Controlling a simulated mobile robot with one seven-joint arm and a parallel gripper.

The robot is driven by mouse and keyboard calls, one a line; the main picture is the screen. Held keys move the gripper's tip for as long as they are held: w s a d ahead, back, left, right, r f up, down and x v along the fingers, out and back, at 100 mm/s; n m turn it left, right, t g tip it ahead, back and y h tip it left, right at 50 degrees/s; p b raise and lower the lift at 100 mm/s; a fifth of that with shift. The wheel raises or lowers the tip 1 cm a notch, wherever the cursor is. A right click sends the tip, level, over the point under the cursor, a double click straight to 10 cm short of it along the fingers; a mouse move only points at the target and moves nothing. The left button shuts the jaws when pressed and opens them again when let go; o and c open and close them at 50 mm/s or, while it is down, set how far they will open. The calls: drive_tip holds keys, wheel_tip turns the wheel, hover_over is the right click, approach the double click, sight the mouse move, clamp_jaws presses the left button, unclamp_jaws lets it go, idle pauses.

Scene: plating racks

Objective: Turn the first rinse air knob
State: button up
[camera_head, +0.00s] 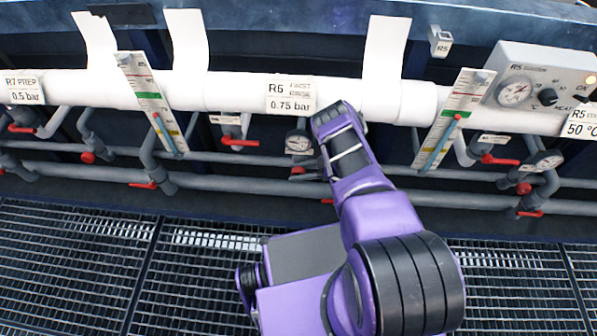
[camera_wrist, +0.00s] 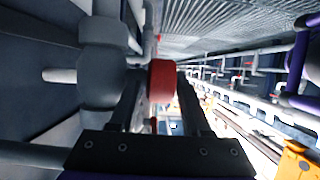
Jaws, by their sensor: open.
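The "R6 first rinse 0.75 bar" label (camera_head: 291,96) is on the white pipe in the middle of the head view. Below it is a round gauge (camera_head: 298,142), and a small red part (camera_head: 297,170) shows by the end of my arm. In the wrist view a red knob (camera_wrist: 161,80) sits on a grey pipe fitting (camera_wrist: 101,75), between the two dark fingers of my gripper (camera_wrist: 160,100). The fingers are apart, one on each side of the knob. I cannot tell whether they touch it. My arm hides the fingers in the head view.
Grey pipes with several red valve handles (camera_head: 240,142) run along the rack. Slanted level gauges (camera_head: 153,105) stand left and right (camera_head: 455,120) of the arm. A control box (camera_head: 540,82) is at upper right. Dark floor grating (camera_head: 70,262) lies in front, clear.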

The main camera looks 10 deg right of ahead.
clamp_jaws()
drive_tip(key=shift+r, duration=0.1)
drive_tip(key=shift+w+r+h+p, duration=0.1)
drive_tip(key=shift+r+h+p, duration=0.05)
drive_tip(key=shift+h+p, duration=0.3)
drive_tip(key=shift+g+h+p, duration=0.3)
drive_tip(key=shift+h+p, duration=0.1)
drive_tip(key=shift+h, duration=0.05)
drive_tip(key=shift+f+h, duration=0.3)
drive_tip(key=shift+h, duration=0.4)
